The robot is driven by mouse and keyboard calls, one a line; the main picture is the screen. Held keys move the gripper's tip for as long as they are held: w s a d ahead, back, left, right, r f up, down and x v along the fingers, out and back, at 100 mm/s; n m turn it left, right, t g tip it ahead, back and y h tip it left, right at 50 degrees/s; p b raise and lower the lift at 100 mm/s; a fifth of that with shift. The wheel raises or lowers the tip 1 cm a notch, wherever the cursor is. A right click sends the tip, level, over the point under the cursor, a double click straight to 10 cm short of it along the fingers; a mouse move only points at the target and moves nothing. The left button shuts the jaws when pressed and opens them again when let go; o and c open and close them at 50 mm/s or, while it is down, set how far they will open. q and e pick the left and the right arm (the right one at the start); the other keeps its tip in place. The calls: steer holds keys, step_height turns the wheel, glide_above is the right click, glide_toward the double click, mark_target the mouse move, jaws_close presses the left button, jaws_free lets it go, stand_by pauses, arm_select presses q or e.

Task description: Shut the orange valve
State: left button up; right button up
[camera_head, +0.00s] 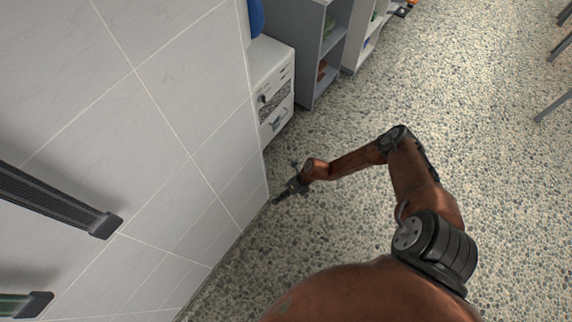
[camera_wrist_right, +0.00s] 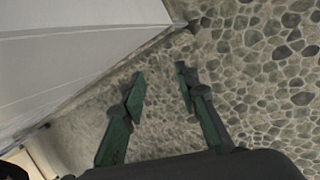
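I cannot make out an orange valve in either view. A small orange and black thing (camera_head: 407,8) shows at the top edge of the head view, too small and cut off to identify. My right gripper (camera_head: 281,196) is low over the pebbled floor, beside the bottom corner of the white tiled wall. In the wrist view my right gripper (camera_wrist_right: 160,86) has its two fingers apart with nothing between them but floor behind. My left gripper is not in view.
The white tiled wall (camera_head: 150,130) fills the left, with two dark bars (camera_head: 60,200) on it. A white drawer cabinet (camera_head: 272,85) and grey shelves (camera_head: 318,50) stand beyond the corner. The pebbled floor (camera_head: 480,130) is clear on the right, with grey legs (camera_head: 553,106) at the edge.

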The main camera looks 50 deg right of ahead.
steer(key=s+a+f+m, duration=0.1)
steer(key=s+a, duration=0.3)
steer(key=shift+f+y, duration=0.35)
steer(key=shift+y, duration=0.05)
